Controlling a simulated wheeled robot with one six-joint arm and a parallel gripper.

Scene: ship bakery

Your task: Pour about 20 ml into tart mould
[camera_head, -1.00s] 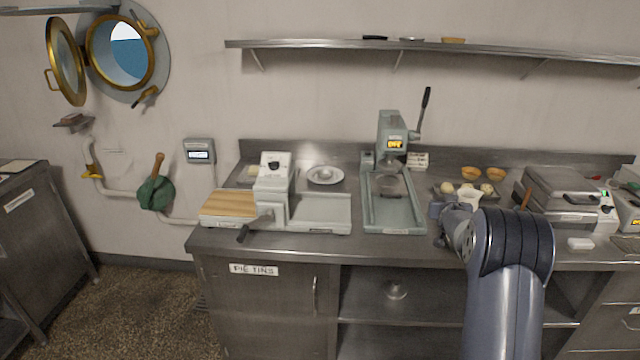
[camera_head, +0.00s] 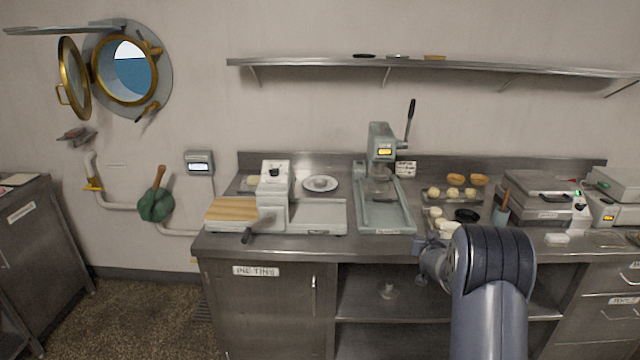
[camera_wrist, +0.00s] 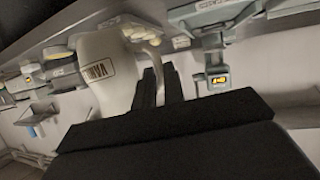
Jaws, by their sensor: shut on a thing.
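A white jug (camera_wrist: 108,72) with a dark-lettered label, partly readable as "VANI", fills the upper left of the wrist view. My gripper (camera_wrist: 160,85) is shut on its handle, with the black fingers at the handle side. In the head view my wrist is low at the counter's front edge, and my arm hides the fingertips. A small dark round dish (camera_head: 467,215), possibly the tart mould, lies on the counter just beyond my arm.
A tray of pale dough balls (camera_head: 452,194) and two orange-brown shells (camera_head: 479,180) lie behind. A lever press (camera_head: 383,190) stands left, a closed grill-like machine (camera_head: 540,205) right. A pot with a wooden handle (camera_head: 501,215) stands near the dish. Shelves lie under the counter.

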